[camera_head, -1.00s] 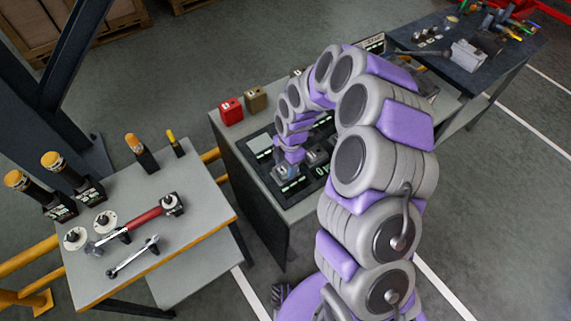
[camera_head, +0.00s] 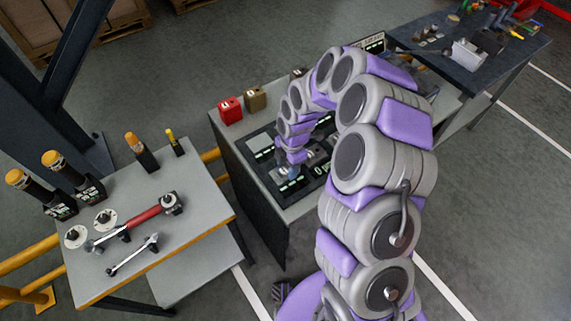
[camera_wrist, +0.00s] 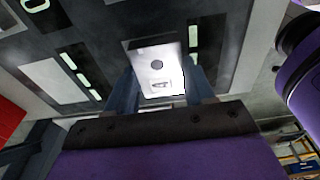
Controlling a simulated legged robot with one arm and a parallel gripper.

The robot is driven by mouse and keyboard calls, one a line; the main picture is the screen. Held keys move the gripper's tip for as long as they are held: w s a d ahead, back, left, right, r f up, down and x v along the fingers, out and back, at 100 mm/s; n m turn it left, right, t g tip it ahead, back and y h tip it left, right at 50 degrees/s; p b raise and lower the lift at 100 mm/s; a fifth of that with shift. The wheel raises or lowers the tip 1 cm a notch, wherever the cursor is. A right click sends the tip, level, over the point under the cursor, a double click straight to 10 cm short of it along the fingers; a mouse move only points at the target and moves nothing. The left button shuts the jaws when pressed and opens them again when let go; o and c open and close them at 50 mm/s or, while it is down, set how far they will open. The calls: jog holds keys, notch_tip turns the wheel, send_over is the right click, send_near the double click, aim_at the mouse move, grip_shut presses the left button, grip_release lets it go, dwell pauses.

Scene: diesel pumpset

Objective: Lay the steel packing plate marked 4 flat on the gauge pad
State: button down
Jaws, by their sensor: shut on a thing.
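My gripper (camera_wrist: 160,75) is shut on a bright steel plate (camera_wrist: 155,62), with one blue finger on each side of it in the wrist view. The plate has a round dark hole and a mark that I cannot read surely. It is over a dark panel (camera_wrist: 112,50) with pale green windows; I cannot tell whether it touches. In the head view my gripper (camera_head: 291,172) is low over the same panel, and the plate is hard to make out there. A pale square pad (camera_head: 261,146) on the panel also shows in the wrist view (camera_wrist: 53,80); I cannot tell if it is the gauge pad.
A red block (camera_head: 230,111) and a brown block (camera_head: 255,98) stand at the bench's back left. A side table (camera_head: 190,215) at left holds a red-handled tool (camera_head: 143,217), a wrench (camera_head: 133,255) and dark cylinders. A dark table (camera_head: 470,60) with tools is at the far right.

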jog(key=shift+d+f, duration=0.1)
jog(key=shift+f, duration=0.2)
jog(key=c, duration=0.8)
grip_release()
jog(key=o, duration=0.5)
jog(key=shift+a, duration=0.35)
jog(key=shift+c, duration=0.2)
jog(key=shift+d, duration=0.1)
jog(key=shift+d, duration=0.1)
jog(key=shift+r, duration=0.25)
jog(key=r+p, duration=0.1)
jog(key=r, duration=0.4)
jog(key=w+d+r, duration=0.1)
jog(key=r, duration=0.5)
jog(key=r+p, duration=0.1)
jog(key=r, duration=0.4)
jog(key=shift+w+d+r+p, duration=0.15)
jog(key=shift+d+r+p, duration=0.1)
jog(key=shift+r+p, duration=0.1)
